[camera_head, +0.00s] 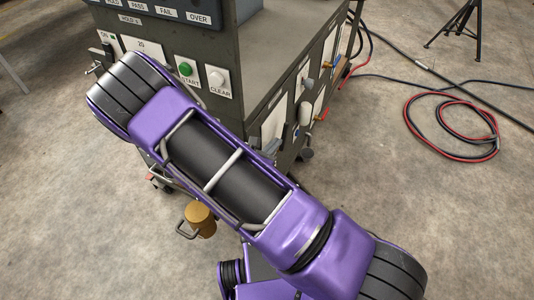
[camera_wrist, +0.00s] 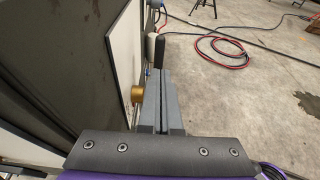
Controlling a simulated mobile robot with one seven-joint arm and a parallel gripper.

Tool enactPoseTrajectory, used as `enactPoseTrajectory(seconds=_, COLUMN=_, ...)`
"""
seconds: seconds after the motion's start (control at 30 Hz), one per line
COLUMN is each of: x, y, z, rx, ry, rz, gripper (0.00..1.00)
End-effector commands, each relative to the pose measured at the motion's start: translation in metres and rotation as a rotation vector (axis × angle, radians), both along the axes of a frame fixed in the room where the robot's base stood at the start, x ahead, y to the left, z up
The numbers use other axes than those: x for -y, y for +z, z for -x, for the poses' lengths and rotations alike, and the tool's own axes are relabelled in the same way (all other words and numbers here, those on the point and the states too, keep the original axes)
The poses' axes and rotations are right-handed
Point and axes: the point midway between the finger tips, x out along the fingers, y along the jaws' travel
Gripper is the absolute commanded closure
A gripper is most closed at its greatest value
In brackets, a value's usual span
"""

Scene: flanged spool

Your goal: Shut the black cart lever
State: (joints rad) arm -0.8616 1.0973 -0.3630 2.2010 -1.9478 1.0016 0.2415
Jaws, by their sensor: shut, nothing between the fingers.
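The grey cart (camera_head: 290,50) stands at the upper middle of the head view, with valves and small handles on its right side. A dark upright handle (camera_wrist: 160,50), possibly the black lever, shows beyond my fingertips in the wrist view, beside a white cylinder (camera_wrist: 150,46). I cannot tell its exact position. My gripper (camera_wrist: 160,74) is shut and empty, pointing along the cart's side panel. A round brass part (camera_wrist: 136,94) shows just left of the fingers; I cannot tell whether they touch. In the head view my arm hides the gripper and part of the cart.
A brass-coloured can with a handle (camera_head: 200,220) is below the cart's front. Red and black hoses (camera_head: 450,130) lie coiled on the floor at right, near a black tripod (camera_head: 455,25). The concrete floor between the cart and the coil is clear.

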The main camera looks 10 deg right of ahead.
Motion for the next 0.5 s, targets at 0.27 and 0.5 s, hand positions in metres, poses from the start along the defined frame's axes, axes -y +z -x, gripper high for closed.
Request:
enactPoseTrajectory(seconds=0.27, x=0.020, y=-0.012, z=-0.028, rx=0.001, ry=0.000, rz=-0.001, gripper=1.00)
enactPoseTrajectory(seconds=0.5, x=0.023, y=-0.012, z=-0.032, rx=0.001, ry=-0.001, rz=-0.002, gripper=1.00)
